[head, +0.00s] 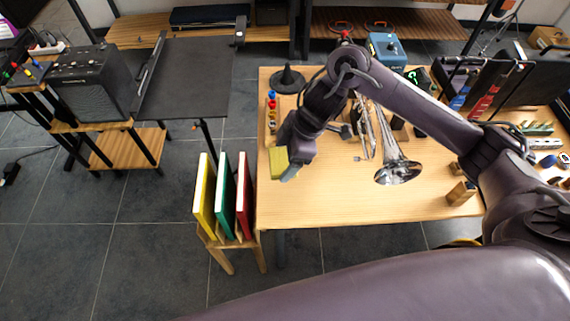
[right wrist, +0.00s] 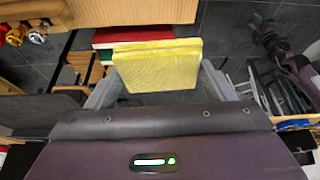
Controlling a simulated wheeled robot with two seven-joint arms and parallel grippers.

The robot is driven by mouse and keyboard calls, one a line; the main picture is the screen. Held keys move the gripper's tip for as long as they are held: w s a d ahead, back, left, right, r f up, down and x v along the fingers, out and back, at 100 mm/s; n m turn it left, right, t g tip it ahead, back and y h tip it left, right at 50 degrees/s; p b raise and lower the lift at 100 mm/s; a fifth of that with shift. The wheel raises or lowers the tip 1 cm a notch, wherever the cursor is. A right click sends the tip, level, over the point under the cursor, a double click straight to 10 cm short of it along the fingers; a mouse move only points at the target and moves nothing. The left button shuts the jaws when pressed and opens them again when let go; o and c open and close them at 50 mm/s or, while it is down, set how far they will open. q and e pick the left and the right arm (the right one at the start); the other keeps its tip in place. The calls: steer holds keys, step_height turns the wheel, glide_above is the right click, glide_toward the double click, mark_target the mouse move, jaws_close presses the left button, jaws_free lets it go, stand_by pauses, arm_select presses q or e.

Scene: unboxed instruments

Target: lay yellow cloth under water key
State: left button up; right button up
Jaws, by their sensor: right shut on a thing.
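The yellow cloth (head: 279,162) is a folded, flat block. My right gripper (head: 287,167) is shut on it and holds it over the left edge of the wooden table. In the right wrist view the cloth (right wrist: 157,68) sits between the two grey fingers. A silver trumpet (head: 396,172) lies on the table to the right of the gripper, with its bell toward the front. Its water key is too small to tell, and my right arm covers part of the table around the trumpet. My left gripper is not in view.
A wooden rack with yellow, green and red books (head: 222,198) stands at the table's front left. The table (head: 320,200) is bare in front of the trumpet. A small wooden block (head: 461,193) stands to the right. A black cone-shaped stand (head: 287,78) is at the back left.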

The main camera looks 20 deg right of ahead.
steer(key=shift+r, duration=0.7)
steer(key=shift+w+r+m, duration=0.2)
steer(key=shift+r+m, duration=0.25)
steer(key=shift+m, duration=0.15)
steer(key=d+r+m+t+h+b, duration=0.2)
steer(key=r+m, duration=0.5)
steer(key=m, duration=0.7)
steer(key=d+t+h, duration=0.1)
steer(key=d+h, duration=0.1)
steer(key=d, duration=0.1)
steer(key=shift+w+b, duration=0.25)
steer(key=shift+b, duration=0.15)
steer(key=shift+d, duration=0.15)
